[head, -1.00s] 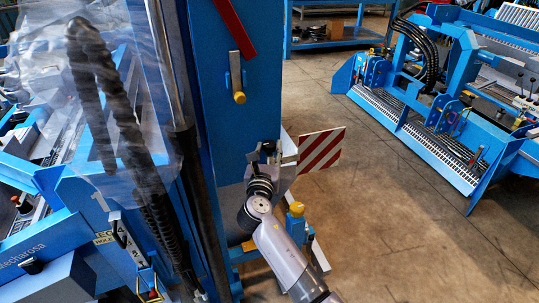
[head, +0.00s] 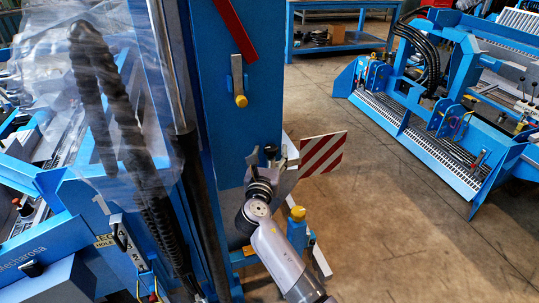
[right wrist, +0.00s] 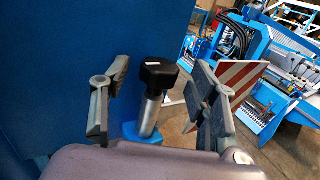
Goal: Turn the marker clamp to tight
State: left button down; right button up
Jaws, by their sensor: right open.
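The marker clamp shows in the right wrist view as a black knob (right wrist: 158,72) on a silver post (right wrist: 149,114), above a blue bracket (right wrist: 143,136). In the head view the dark knob (head: 270,151) is small beside the blue column. A red-and-white striped marker board (head: 322,154) stands just right of it; it also shows in the right wrist view (right wrist: 237,78). My right gripper (right wrist: 157,88) is open, with one finger on each side of the knob and visible gaps to both. In the head view my right gripper (head: 268,160) is small and partly hidden. My left gripper is not in view.
The tall blue column (head: 237,90) carries a red bar (head: 235,28) and a lever with a yellow end (head: 238,82). A plastic-wrapped blue machine (head: 70,110) stands at left. Another blue machine (head: 450,150) stands at right, with open floor (head: 400,220) between.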

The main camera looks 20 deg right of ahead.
jog(key=shift+s, duration=0.1)
jog(key=v, duration=1.2)
